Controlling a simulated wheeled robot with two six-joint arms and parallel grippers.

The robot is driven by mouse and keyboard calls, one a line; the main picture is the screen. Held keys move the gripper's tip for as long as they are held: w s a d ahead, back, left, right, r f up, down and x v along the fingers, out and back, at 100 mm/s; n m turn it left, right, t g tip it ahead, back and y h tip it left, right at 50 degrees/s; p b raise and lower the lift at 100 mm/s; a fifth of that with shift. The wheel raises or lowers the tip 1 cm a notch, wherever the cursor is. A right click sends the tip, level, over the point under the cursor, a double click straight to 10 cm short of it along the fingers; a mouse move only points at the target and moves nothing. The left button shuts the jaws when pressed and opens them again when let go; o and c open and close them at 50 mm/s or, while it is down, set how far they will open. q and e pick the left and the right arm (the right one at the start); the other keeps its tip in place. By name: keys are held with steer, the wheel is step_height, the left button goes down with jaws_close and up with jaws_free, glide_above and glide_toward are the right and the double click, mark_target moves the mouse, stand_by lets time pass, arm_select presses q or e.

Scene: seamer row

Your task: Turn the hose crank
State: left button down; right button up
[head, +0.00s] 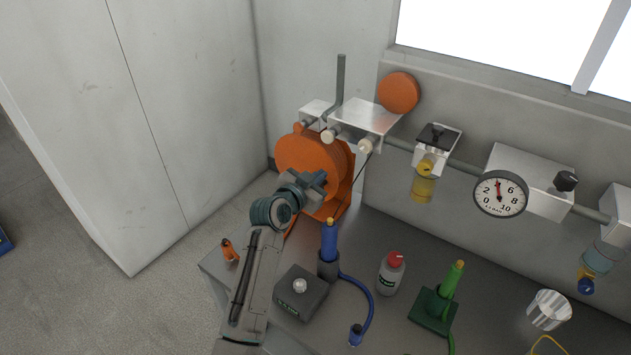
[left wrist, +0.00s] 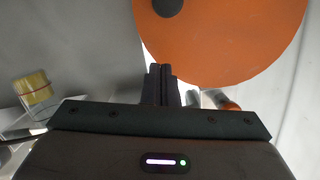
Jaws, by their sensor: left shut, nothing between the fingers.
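The orange hose reel (head: 300,150) stands at the back corner of the bench against the wall. Its round face with a dark hub (left wrist: 168,6) fills the top of the left wrist view. My left gripper (head: 320,182) is in front of the reel in the head view and covers part of its lower right side. Its fingers (left wrist: 161,72) are shut together with nothing between them, just below the reel's edge in the wrist view. I cannot tell whether they touch the reel. The crank handle is not clearly visible. My right gripper is not in view.
A dark box with a knob (head: 302,299), a blue-handled tool (head: 329,240), a red-capped bottle (head: 391,273) and a green tool (head: 447,291) stand on the bench. A pipe rail with a gauge (head: 501,193) runs along the wall. An orange-and-black item (head: 229,250) is near the bench's left edge.

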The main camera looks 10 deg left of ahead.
arm_select(q)
steer(key=shift+w+a+f+p, duration=0.1)
steer(key=shift+a+f+p, duration=0.05)
steer(key=shift+f, duration=0.5)
steer(key=shift+w+a+f+p, duration=0.1)
steer(key=shift+w+f+p, duration=0.1)
steer(key=shift+f, duration=0.45)
steer(key=shift+w+a+f+p, duration=0.1)
steer(key=shift+a+f+p, duration=0.05)
steer(key=shift+f, duration=0.5)
steer(key=shift+f, duration=0.1)
step_height(320, 180, down, 8)
steer(key=a+m+t+y+b, duration=0.1)
steer(key=m+b, duration=0.5)
steer(key=b, duration=1)
steer(key=shift+w+a+m, duration=0.25)
steer(key=shift+m, duration=0.15)
steer(key=shift+s, duration=0.1)
